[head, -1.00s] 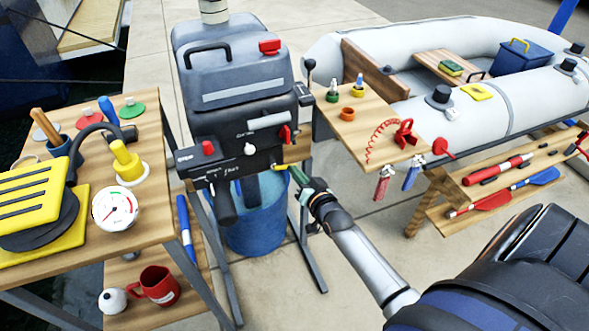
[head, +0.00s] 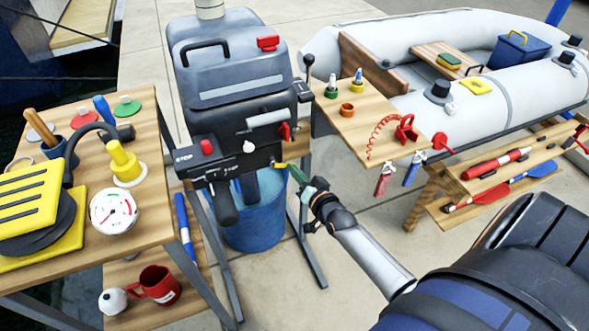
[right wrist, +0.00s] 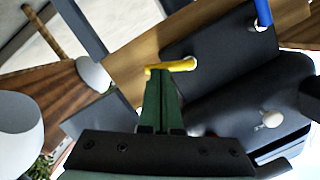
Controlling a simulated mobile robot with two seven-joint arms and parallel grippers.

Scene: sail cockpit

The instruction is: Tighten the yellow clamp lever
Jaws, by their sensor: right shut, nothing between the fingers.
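The yellow clamp lever (head: 281,165) sticks out at the lower right of the dark outboard motor (head: 232,85). It also shows in the right wrist view as a yellow bar (right wrist: 174,67), pointing left from a pale pivot on a dark plate. My right gripper (head: 294,170) is shut and empty, with its green fingertips just right of the lever. In the right wrist view the closed fingertips (right wrist: 158,76) reach the lever's left end; I cannot tell whether they touch it. My left gripper is not in view.
A blue bucket (head: 257,222) stands below the motor. A wooden table (head: 152,195) with a gauge and yellow pump is on the left. A small wooden shelf (head: 340,122) with a red coiled cord is close on the right. Concrete floor is open in front.

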